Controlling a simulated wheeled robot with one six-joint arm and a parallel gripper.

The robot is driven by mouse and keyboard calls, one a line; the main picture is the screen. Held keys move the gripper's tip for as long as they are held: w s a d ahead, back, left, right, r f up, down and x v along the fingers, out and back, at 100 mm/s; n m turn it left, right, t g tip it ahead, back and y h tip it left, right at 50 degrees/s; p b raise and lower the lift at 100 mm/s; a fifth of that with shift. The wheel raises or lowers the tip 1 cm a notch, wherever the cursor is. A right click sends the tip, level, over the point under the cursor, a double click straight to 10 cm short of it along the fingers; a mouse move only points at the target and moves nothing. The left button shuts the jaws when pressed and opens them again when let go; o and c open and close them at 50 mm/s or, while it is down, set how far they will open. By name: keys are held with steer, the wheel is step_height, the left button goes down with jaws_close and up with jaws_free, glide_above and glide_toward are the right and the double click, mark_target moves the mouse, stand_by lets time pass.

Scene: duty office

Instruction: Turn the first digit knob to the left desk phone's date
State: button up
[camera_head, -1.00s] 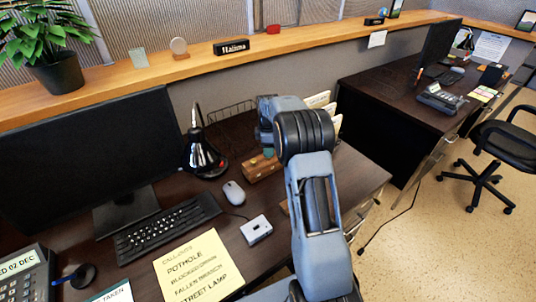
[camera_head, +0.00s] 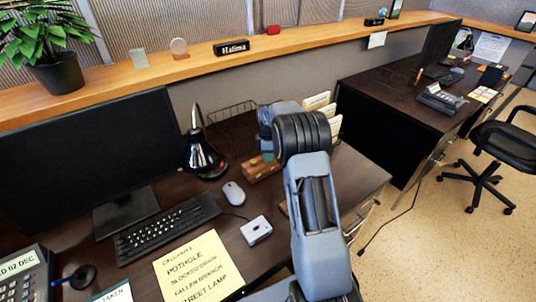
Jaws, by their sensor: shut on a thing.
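The left desk phone (camera_head: 22,278) is at the lower left, cut by the picture edge. The visible part of its display (camera_head: 20,265) reads "ED 02 DEC". A wooden block (camera_head: 258,168) stands on the desk behind the mouse, partly covered by my arm. My gripper (camera_head: 267,156) is at the block's top, mostly hidden by my own wrist. It is shut on a small part there, likely a digit knob. The knob itself and its digits cannot be made out.
A black lamp (camera_head: 204,158), wire basket (camera_head: 232,117) and upright folders (camera_head: 322,105) stand near the block. A mouse (camera_head: 233,193), small white device (camera_head: 256,230), keyboard (camera_head: 167,222), yellow note (camera_head: 198,270) and monitor (camera_head: 85,150) occupy the desk. Another phone (camera_head: 441,97) is on the far desk.

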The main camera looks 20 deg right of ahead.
steer(key=c, duration=0.3)
steer(key=shift+c, duration=0.2)
steer(key=shift+m, duration=0.3)
steer(key=m, duration=0.4)
steer(key=shift+m+p, duration=0.4)
steer(key=m, duration=1.2)
steer(key=shift+m+p, duration=0.4)
steer(key=m, duration=0.5)
steer(key=shift+m, duration=0.3)
